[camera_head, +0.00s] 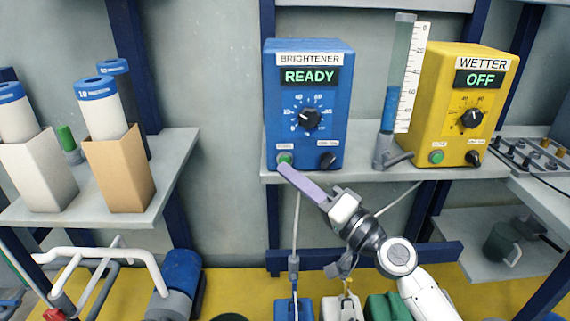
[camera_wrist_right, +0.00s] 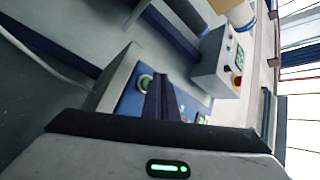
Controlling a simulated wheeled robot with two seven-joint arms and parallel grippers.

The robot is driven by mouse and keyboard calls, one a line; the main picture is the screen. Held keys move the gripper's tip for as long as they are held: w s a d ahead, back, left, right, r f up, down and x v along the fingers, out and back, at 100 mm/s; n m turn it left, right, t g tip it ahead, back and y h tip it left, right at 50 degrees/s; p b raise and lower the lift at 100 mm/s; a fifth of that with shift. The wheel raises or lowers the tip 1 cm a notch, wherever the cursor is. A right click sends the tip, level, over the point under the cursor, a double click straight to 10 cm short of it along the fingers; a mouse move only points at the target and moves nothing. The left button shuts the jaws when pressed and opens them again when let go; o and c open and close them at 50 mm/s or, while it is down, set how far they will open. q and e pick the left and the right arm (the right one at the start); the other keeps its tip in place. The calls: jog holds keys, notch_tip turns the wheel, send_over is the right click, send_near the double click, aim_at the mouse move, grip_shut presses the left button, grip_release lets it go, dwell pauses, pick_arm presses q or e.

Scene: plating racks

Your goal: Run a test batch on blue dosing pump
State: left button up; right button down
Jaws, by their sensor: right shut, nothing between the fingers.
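The blue dosing pump (camera_head: 335,90) stands on the middle shelf, labelled BRIGHTENER, with its display reading READY. It has a black dial (camera_head: 310,118), a green button (camera_head: 285,158) at lower left and a black knob (camera_head: 327,160) at lower right. My right gripper (camera_head: 283,168) is shut and empty, its fingertips at the green button's lower edge; I cannot tell whether they touch it. In the right wrist view the fingers (camera_wrist_right: 160,92) end beside the lit green button (camera_wrist_right: 145,82). My left gripper is not in view.
A yellow pump (camera_head: 440,100) labelled WETTER reads OFF to the right. A graduated cylinder (camera_head: 392,105) with blue liquid stands between the pumps. Filter cartridges in boxes (camera_head: 120,170) stand on the left shelf (camera_head: 175,160). White pipes (camera_head: 110,255) run below it.

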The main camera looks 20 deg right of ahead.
dwell(1.1)
dwell(0.8)
jog(key=shift+w, duration=0.15)
jog(key=shift+w+d+b, duration=0.15)
jog(key=shift+w+b, duration=0.15)
jog(key=shift+w+d+b, duration=0.15)
jog(key=shift+w+b, duration=0.15)
jog(key=shift+w, duration=0.2)
dwell(0.6)
jog(key=shift+s, duration=0.2)
jog(key=shift+s+a, duration=0.25)
jog(key=shift+s, duration=0.45)
